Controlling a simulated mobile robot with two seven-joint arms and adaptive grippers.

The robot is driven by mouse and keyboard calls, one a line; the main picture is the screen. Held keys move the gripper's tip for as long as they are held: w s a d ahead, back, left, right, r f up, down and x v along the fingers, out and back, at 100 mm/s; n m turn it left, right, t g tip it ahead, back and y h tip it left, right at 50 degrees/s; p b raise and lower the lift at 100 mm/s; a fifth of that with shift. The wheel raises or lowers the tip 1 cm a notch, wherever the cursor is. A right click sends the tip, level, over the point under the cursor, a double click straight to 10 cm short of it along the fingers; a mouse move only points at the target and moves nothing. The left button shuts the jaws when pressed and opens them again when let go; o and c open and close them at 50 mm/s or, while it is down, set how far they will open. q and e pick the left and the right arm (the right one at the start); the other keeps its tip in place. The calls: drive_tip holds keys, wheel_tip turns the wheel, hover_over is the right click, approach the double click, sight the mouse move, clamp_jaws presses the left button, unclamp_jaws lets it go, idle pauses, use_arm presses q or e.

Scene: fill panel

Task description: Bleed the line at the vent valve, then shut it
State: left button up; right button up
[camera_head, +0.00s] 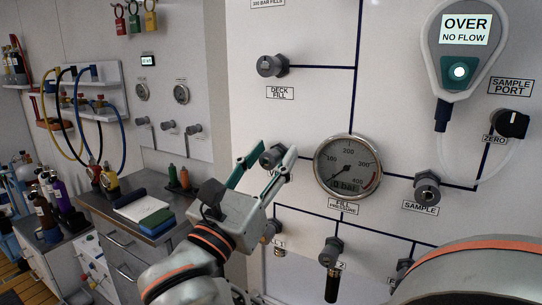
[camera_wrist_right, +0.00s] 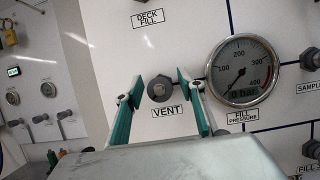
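The vent valve (camera_head: 272,156) is a dark grey knob on the white panel, left of the fill pressure gauge (camera_head: 346,168). The gauge reads 0 bar. My right gripper (camera_head: 266,162) is open, its two green-lined fingers pointing at the panel with the vent knob between them. In the right wrist view the vent knob (camera_wrist_right: 160,88) shows between the fingertips (camera_wrist_right: 156,90), with gaps on both sides and the VENT label below. I see no finger touching it. In the head view a finger partly covers the label. My left gripper is not in view.
The deck fill valve (camera_head: 272,66) is above, the sample valve (camera_head: 427,188) right of the gauge. A handheld meter (camera_head: 464,48) reads OVER NO FLOW; its tube runs to the sample port knob (camera_head: 512,124). A cabinet (camera_head: 120,242) with cloths stands at left.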

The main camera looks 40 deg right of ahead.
clamp_jaws()
